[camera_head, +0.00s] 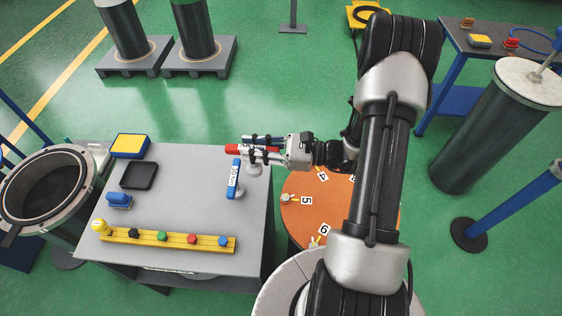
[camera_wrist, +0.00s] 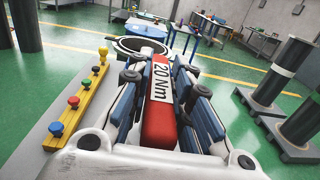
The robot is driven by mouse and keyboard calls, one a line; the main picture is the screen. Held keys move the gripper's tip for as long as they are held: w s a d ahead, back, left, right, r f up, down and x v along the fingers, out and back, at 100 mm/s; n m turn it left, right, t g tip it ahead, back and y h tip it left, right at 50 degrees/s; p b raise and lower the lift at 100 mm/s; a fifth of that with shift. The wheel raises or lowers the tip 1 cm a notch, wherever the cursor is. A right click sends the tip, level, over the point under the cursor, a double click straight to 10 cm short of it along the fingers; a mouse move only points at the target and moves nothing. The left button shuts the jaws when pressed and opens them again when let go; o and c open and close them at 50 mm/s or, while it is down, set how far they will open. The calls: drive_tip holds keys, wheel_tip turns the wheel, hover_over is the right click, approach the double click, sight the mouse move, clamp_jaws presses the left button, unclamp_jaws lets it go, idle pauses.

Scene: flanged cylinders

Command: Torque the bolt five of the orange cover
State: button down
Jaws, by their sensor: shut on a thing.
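The orange cover (camera_head: 296,222) lies right of the grey table, partly hidden by my arm. Its label 5 (camera_head: 306,200) shows with a pale bolt (camera_head: 287,198) just left of it. My gripper (camera_head: 258,149) is over the table's right part, left of the cover. It is shut on a red torque wrench (camera_head: 233,148). In the wrist view the red wrench (camera_wrist: 160,125) lies between the fingers, its label reading 20 Nm. A blue torque wrench (camera_head: 234,180) is on the table just below the gripper. I cannot tell whether the red wrench touches the table.
The grey table (camera_head: 190,205) holds a yellow rack (camera_head: 150,238) with several coloured knobs, a black tray (camera_head: 138,176) and a yellow-blue box (camera_head: 130,145). An open flanged cylinder (camera_head: 48,185) stands at left. A dark cylinder (camera_head: 475,135) and a blue-railed post (camera_head: 510,210) are at right.

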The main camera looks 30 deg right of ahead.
drive_tip(key=s+d+f+n+g+y+b, duration=0.2)
drive_tip(key=s+d+f+n+g+b, duration=0.1)
drive_tip(key=s+d+f, duration=0.3)
wheel_tip(320, 180, down, 2)
drive_tip(key=shift+s+g+b, duration=0.5)
drive_tip(key=shift+g+b, duration=0.1)
drive_tip(key=shift+g, duration=0.1)
drive_tip(key=shift+p, duration=0.3)
idle(0.9)
drive_tip(key=shift+f+b, duration=0.9)
drive_tip(key=shift+f, duration=0.55)
idle(0.8)
drive_tip(key=m+t+h, duration=0.1)
drive_tip(key=t, duration=0.1)
drive_tip(key=m+t+h, duration=0.1)
drive_tip(key=m+t, duration=0.1)
drive_tip(key=shift+s+f+m+t, duration=0.1)
drive_tip(key=shift+s+m+t, duration=0.05)
drive_tip(key=shift+m+t, duration=0.2)
drive_tip(key=shift+m+t+h, duration=0.55)
drive_tip(key=shift+t+h, duration=0.2)
drive_tip(key=shift+h, duration=0.05)
